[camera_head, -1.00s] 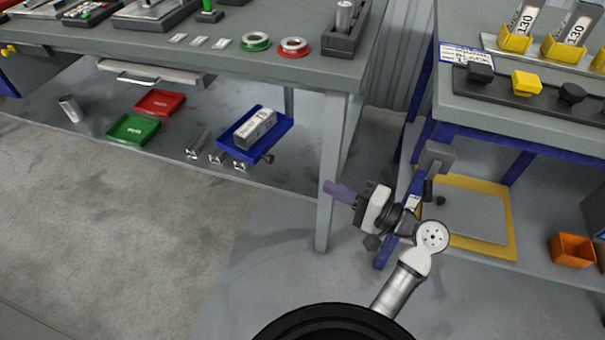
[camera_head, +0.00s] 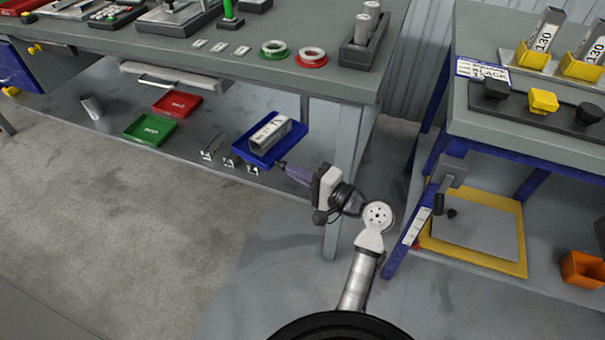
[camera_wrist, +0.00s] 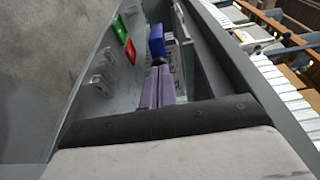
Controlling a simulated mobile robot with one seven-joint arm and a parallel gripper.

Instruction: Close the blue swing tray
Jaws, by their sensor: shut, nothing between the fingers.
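The blue swing tray (camera_head: 293,143) juts out beneath the left bench, just above the lower shelf, with a labelled grey block (camera_head: 270,133) lying in it. My gripper (camera_head: 282,166) is shut and empty. Its purple fingers point left, with their tips at the tray's near right corner, where the tray's dark knob sits. I cannot tell whether they touch it. In the wrist view, the blue tray (camera_wrist: 156,41) lies straight beyond the shut fingers (camera_wrist: 158,68), and a dark knob shows at their tips.
The bench leg (camera_head: 343,170) stands just behind my wrist. A red tray (camera_head: 177,103), a green tray (camera_head: 151,129) and small metal brackets (camera_head: 229,161) lie on the shelf to the left. The blue-framed table (camera_head: 520,130) stands at right. Floor in front is clear.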

